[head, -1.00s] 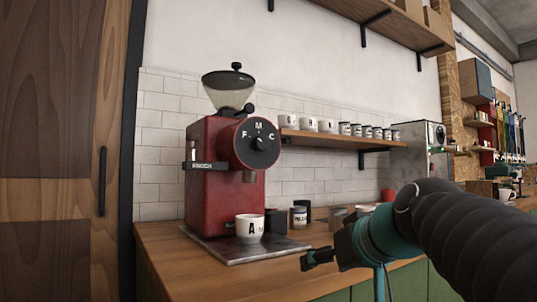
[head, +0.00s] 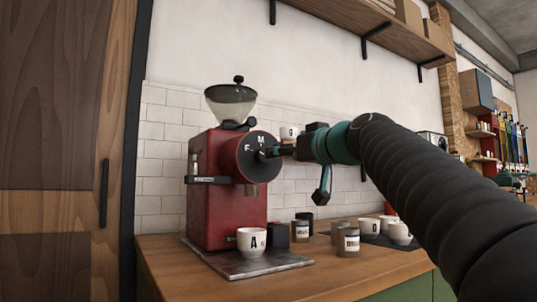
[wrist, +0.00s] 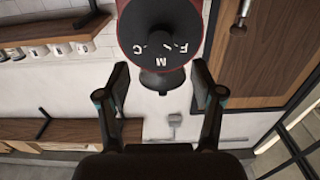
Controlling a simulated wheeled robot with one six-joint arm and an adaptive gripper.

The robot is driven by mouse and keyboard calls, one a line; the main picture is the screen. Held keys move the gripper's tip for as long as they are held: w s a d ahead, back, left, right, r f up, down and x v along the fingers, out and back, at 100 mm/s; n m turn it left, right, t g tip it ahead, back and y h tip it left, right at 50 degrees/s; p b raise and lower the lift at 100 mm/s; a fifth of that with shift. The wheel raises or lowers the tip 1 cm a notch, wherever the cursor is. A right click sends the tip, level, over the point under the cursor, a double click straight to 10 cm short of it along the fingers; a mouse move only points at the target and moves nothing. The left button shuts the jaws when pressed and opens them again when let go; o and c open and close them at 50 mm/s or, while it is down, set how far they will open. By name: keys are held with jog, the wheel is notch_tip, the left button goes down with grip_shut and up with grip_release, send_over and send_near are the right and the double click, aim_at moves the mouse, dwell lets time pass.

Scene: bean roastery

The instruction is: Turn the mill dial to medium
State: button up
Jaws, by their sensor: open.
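The red mill (head: 212,215) stands on the counter, with its round black dial face (head: 249,170) on the front. White letters F and M show in the head view; C is hidden behind my gripper (head: 279,151). In the wrist view, which is upside down, the dial face (wrist: 145,15) shows C, M and F, with a dark knob (wrist: 160,32) at its middle. Where the knob points is too dark to tell. My gripper (wrist: 161,72) is open, its fingers apart with nothing between them, in front of the dial. I cannot tell whether it touches the knob.
A white cup marked A (head: 251,242) stands on the mill's metal tray (head: 275,264). Jars (head: 347,242) and more cups (head: 370,227) stand to the right on the wooden counter (head: 310,280). A clear hopper (head: 231,103) tops the mill. A wooden door (head: 55,130) is at left.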

aim_at(263, 156)
jog(key=p+x, duration=0.2)
jog(key=x, duration=0.6)
jog(key=c, duration=1.1)
